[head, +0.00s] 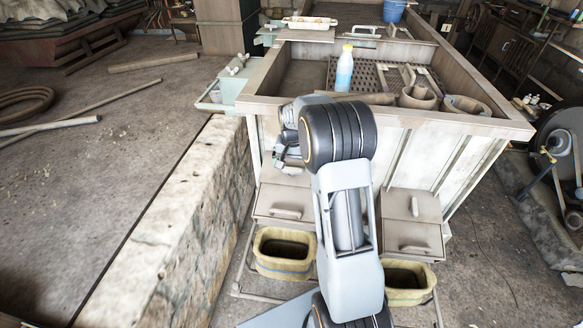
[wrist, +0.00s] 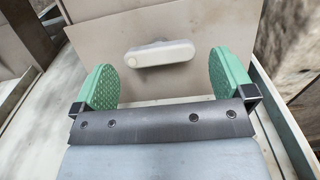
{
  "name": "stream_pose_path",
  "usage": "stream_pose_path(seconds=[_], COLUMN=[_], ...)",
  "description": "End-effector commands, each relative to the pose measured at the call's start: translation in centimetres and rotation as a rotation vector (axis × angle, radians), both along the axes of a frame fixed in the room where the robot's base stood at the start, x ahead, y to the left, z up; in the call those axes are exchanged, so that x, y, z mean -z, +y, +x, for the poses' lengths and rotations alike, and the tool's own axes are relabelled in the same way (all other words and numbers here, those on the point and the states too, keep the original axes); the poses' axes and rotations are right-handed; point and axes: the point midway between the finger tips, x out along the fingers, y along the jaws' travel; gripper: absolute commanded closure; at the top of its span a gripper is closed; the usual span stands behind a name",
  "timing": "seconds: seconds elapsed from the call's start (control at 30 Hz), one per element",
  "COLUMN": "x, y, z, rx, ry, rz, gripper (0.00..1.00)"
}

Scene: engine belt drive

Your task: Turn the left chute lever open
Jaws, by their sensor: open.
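A pale bar-shaped lever (wrist: 160,53) with a rounded left end lies nearly crosswise on a beige panel in the wrist view. I take it for the left chute lever; my gripper hides that spot in the head view. The left chute (head: 287,201) has a pale handle (head: 285,213) lower on its front. My gripper (head: 288,160) is at the upper part of this chute. Its two green pads stand wide apart in the wrist view (wrist: 164,78), one to each side of the lever, with clear gaps. Nothing is held.
A yellowish basket (head: 284,250) stands below the left chute. The right chute (head: 412,228) has an upright lever (head: 414,206) and another basket (head: 405,282) below, partly behind my arm. A stone wall (head: 190,215) runs along the left. A bottle (head: 344,70) stands on the bench above.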

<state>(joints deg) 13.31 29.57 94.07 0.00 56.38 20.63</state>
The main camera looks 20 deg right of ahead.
Motion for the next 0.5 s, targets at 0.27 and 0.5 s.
stream_pose_path(seconds=[0.27, 0.5], x=[2.1, 2.4], y=[0.0, 0.0], z=[0.0, 0.0], rx=[0.001, 0.001], ry=[0.0, 0.0], rz=[0.0, 0.0], gripper=[0.0, 0.0])
